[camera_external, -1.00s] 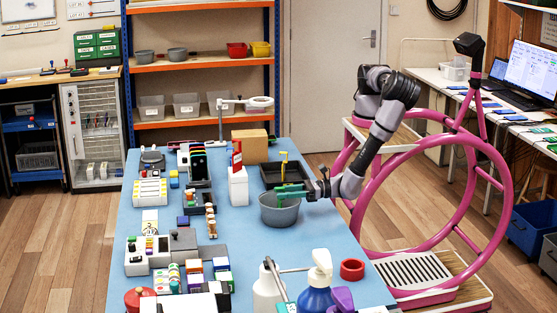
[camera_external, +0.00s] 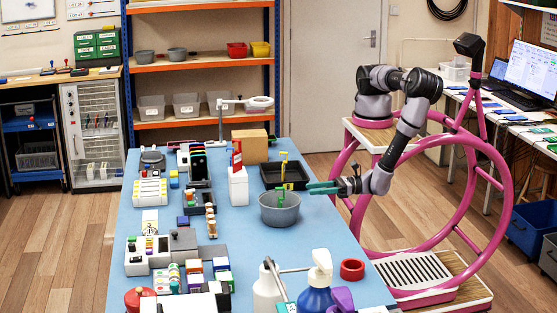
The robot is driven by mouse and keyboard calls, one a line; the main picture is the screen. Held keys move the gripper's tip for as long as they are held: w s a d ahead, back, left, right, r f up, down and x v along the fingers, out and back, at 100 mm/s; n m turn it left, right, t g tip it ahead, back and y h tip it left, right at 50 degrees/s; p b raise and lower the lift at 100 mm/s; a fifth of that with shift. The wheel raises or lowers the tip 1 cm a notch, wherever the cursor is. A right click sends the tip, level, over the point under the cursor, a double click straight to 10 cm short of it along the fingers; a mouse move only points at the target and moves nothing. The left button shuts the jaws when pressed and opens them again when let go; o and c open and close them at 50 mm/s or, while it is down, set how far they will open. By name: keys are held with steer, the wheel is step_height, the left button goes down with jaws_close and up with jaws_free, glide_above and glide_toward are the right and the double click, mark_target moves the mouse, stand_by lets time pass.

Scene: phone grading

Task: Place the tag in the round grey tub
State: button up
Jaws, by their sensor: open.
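The round grey tub (camera_external: 279,213) stands on the blue table near its right edge, in front of a black tray. A small green item (camera_external: 280,195) shows upright at the tub's mouth; it looks to be inside, but it is too small to tell surely whether it is the tag. My gripper (camera_external: 322,188), with green fingers, is open and appears empty. It hangs to the right of the tub and a little above it, apart from it, by the table's right edge.
A white holder (camera_external: 238,187) with red items stands to the left. Spray bottles (camera_external: 317,290) and a red tape roll (camera_external: 352,269) are at the front. Table right of the tub is clear.

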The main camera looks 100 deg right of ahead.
steer(key=w+d+r+m+g+h, duration=0.1)
steer(key=d+r+m+g+h, duration=0.5)
steer(key=d+r+m, duration=0.6)
steer(key=w+d+r+m+g+h, duration=0.25)
steer(key=d+r+m+g, duration=0.65)
steer(key=d, duration=0.5)
steer(key=s+d+r+m+t+y, duration=0.1)
steer(key=s+d+r+m+y, duration=0.2)
steer(key=r+m, duration=0.3)
steer(key=s+d+r+m+t+y, duration=0.1)
steer(key=s+d+r+m+y, duration=0.2)
steer(key=s+r+m, duration=0.3)
steer(key=s+d+r+m+t+y, duration=0.2)
steer(key=s+d+r+m+y, duration=0.1)
steer(key=r+m, duration=0.4)
steer(key=shift+s+d+r+y, duration=0.35)
steer(key=shift+s+r+y, duration=0.4)
steer(key=shift+s+r, duration=0.15)
